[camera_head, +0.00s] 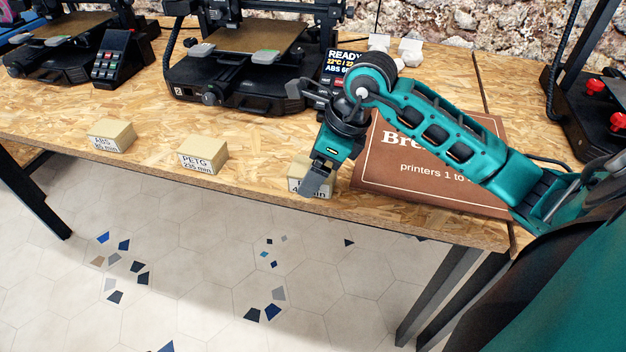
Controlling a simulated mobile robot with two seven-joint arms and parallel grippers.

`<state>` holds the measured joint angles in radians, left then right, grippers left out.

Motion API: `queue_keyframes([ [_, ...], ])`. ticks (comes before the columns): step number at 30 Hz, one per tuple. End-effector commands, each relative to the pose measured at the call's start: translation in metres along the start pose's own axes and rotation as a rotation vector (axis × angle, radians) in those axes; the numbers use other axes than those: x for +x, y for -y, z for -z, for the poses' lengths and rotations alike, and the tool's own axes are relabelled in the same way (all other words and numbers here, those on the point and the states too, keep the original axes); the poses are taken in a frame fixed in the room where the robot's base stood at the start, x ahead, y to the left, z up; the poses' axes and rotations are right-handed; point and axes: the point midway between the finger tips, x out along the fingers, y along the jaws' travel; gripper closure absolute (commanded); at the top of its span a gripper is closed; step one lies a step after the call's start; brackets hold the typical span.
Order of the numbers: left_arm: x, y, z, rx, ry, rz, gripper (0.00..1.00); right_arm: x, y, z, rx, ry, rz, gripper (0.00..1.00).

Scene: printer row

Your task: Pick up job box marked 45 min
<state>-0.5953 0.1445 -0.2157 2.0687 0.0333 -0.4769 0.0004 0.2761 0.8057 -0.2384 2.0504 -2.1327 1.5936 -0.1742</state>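A small cream job box (297,172) stands near the front edge of the wooden table. Its label is partly hidden; a "4" and "in" show at the lower line. My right gripper (318,182) comes down over this box, with a grey finger in front of its label. The far finger is hidden, so I cannot tell whether it grips the box. Two similar boxes stand to the left: one marked PETG 235 min (203,155) and one marked ABS (111,136), its minutes hard to read. My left gripper is not in view.
A brown sign (400,178) reading "printers 1 to" lies right of the box, under my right arm. A printer (235,65) and a READY screen (343,66) stand behind. Another printer (50,50) is at back left. Small white objects (410,48) sit behind my arm.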

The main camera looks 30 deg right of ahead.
Motion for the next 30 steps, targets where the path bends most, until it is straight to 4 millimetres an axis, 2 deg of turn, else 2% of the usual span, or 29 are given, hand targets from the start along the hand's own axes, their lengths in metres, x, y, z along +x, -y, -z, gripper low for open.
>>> queue_keyframes([
  [3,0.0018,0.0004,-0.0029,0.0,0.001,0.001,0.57,0.0126,-0.0001,0.0002,0.002,0.0,-0.001,0.11],
  [11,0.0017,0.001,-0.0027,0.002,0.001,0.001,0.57,0.0145,0.0004,0.0,0.001,0.0,0.001,0.11],
  [30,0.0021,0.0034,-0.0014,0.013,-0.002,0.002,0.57,0.0139,0.0004,-0.0002,0.001,0.0,0.001,0.71],
])
